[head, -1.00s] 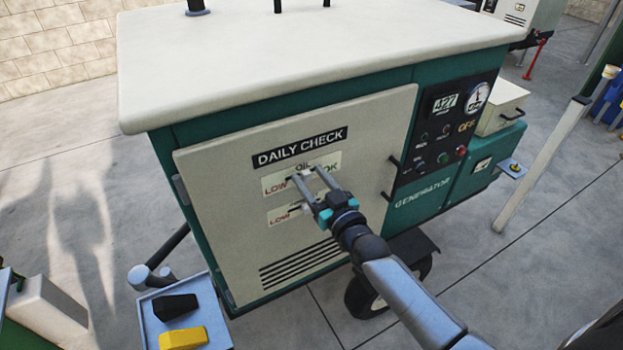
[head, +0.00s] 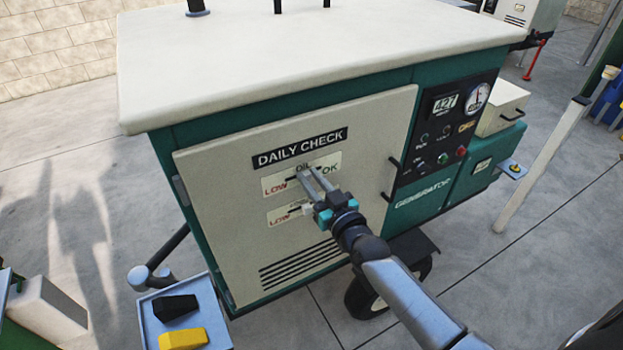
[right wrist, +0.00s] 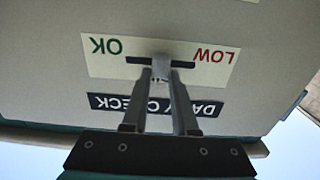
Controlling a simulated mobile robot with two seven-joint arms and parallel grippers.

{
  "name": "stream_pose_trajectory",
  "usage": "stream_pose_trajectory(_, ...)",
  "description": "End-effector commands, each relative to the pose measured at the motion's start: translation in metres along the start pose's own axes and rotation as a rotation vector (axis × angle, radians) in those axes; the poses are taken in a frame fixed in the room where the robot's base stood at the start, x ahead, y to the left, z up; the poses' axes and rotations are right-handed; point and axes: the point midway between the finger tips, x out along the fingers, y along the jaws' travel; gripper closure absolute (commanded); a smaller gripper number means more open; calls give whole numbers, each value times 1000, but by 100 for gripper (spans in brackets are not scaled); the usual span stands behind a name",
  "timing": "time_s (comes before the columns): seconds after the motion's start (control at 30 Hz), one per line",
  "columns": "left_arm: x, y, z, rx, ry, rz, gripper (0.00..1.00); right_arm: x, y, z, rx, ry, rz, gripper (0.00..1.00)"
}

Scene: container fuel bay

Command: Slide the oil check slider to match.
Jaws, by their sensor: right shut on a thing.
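The oil check plate (head: 272,186) is a white label reading LOW in red on its left and OK in green on its right, with a dark slot between. It sits under the DAILY CHECK sign (head: 300,148) on the generator's cream door. My right gripper (head: 310,171) is shut on the small oil slider in that slot; the fingers mostly hide it in the head view. In the right wrist view, upside down, the slider (right wrist: 160,62) is a pale knob between the fingertips, near the slot's middle. My left gripper is out of view.
A second LOW plate (head: 279,220) with a pale knob (head: 307,209) lies just below, close to my right gripper. A door handle (head: 391,170) and a control panel (head: 445,118) are to the right. A blue tray (head: 146,318) stands at lower left.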

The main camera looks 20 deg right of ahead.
Motion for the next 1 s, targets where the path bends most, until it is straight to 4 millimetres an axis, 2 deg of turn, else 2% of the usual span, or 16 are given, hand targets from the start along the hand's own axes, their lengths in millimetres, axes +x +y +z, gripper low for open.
stream_pose_trajectory(0.87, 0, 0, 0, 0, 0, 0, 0, 0, 0, 0, 0, -1, 0, 100)
stream_pose_trajectory(1.0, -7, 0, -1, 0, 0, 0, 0, 0, -11, -1, 4, -3, 0, 100)
